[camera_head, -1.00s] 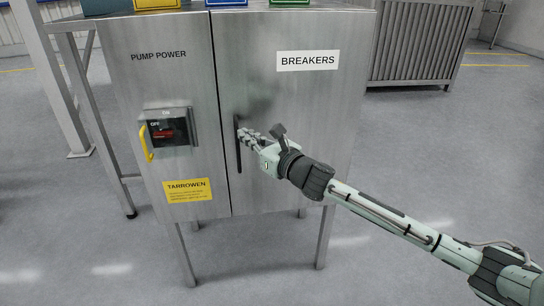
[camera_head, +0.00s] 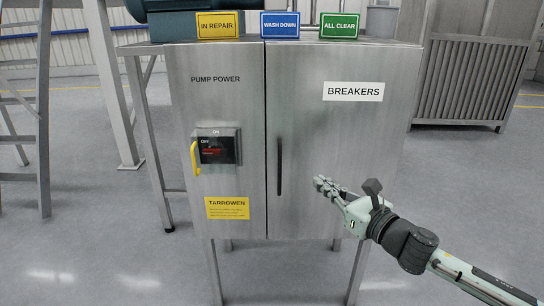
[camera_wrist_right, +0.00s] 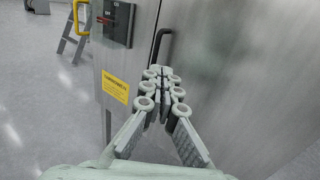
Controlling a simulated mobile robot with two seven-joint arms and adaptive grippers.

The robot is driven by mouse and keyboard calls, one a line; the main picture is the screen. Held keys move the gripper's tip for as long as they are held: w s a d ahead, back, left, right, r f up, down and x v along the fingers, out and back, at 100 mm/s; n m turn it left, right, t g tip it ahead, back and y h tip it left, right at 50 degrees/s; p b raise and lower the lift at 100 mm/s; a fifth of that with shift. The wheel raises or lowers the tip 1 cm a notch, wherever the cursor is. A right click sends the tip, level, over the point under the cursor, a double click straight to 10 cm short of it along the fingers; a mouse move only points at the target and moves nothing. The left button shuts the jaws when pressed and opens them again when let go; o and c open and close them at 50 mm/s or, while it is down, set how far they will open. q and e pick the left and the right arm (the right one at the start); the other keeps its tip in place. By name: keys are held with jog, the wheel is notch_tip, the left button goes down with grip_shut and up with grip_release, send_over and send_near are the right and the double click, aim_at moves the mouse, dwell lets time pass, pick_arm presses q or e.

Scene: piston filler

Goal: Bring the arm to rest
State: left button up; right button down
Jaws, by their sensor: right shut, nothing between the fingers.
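My right gripper (camera_head: 326,187) is shut and empty in the head view, in front of the lower part of the breakers door (camera_head: 340,140). It is to the right of the black door handle (camera_head: 279,166) and apart from it. In the right wrist view the closed fingers (camera_wrist_right: 160,85) point toward the cabinet, with the handle (camera_wrist_right: 160,45) just beyond them. The door looks shut. My left gripper is not in view.
The steel cabinet (camera_head: 217,145) carries a pump power switch (camera_head: 217,148) with a yellow handle (camera_head: 194,158). Three signs stand on top: yellow (camera_head: 218,25), blue (camera_head: 280,25) and green (camera_head: 340,26). A ladder (camera_head: 40,120) stands at left. Floor at right is open.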

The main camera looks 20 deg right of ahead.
jog(key=s+d+f+m+g+h, duration=0.3)
jog(key=s+f+m+h, duration=0.15)
jog(key=f+m, duration=0.7)
jog(key=s+d+f+m+g+h, duration=0.3)
jog(key=s+f+m, duration=0.2)
jog(key=f+m, duration=0.65)
jog(key=s+a+f+m+g, duration=0.3)
jog(key=s+f+m, duration=0.3)
jog(key=s, duration=0.3)
jog(key=s+a+f+m+g+y, duration=0.1)
jog(key=s+a+f+m+g, duration=0.2)
jog(key=s+f+m+g, duration=0.2)
jog(key=s+f+m, duration=0.2)
jog(key=s+m, duration=0.1)
jog(key=s, duration=0.1)
jog(key=shift+f+m, duration=0.3)
